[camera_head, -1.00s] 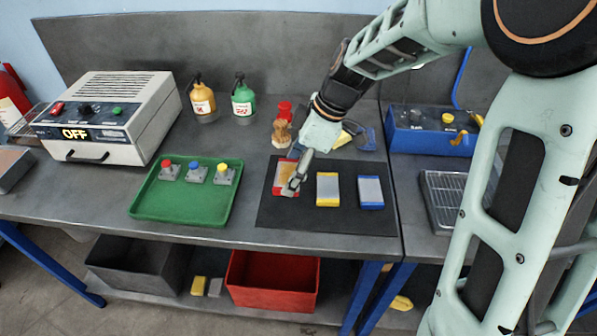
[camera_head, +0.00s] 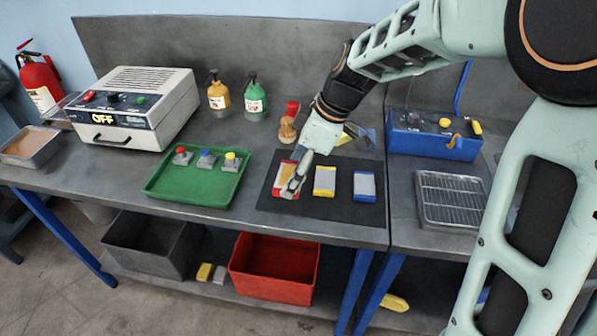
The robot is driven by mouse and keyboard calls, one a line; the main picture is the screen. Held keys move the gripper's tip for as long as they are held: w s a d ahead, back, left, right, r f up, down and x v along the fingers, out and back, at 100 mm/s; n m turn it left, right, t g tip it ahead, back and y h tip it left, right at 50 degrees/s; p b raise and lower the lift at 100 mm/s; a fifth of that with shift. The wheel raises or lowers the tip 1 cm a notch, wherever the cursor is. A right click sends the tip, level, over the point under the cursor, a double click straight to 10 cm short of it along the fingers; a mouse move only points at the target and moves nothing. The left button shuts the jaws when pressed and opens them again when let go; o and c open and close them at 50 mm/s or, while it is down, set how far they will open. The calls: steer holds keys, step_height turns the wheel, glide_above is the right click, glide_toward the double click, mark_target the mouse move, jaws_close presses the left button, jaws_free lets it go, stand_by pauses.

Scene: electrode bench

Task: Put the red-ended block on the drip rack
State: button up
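The red-ended block (camera_head: 281,184) lies flat on the black mat (camera_head: 345,211), leftmost of a row of three. It has red ends and a pale yellowish top. My gripper (camera_head: 292,188) points down over its right side and hides part of it. I cannot tell whether the fingers touch it or how far apart they are. A yellow-ended block (camera_head: 325,180) and a blue-ended block (camera_head: 364,186) lie to its right. The drip rack (camera_head: 450,198), a metal wire grid in a shallow tray, sits at the right, beyond the mat.
The blue unit (camera_head: 432,143) stands behind the rack. A green tray (camera_head: 165,189) with three coloured-knob pieces lies left of the mat. A brush (camera_head: 287,131) and two bottles stand behind, beside a white power box (camera_head: 130,131). The rack's grid looks empty.

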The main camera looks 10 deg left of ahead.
steer(key=shift+s+d+r, duration=0.1)
steer(key=shift+s+r, duration=0.15)
steer(key=shift+s, duration=0.1)
steer(key=w+d+f+m+t+h+p, duration=0.1)
steer(key=d+m+t+h+p, duration=0.2)
steer(key=d+m, duration=1.4)
steer(key=d+t+h, duration=0.1)
steer(key=d, duration=0.5)
steer(key=shift+f+m+t, duration=0.25)
steer(key=shift+m+t, duration=0.05)
steer(key=shift+m, duration=0.1)
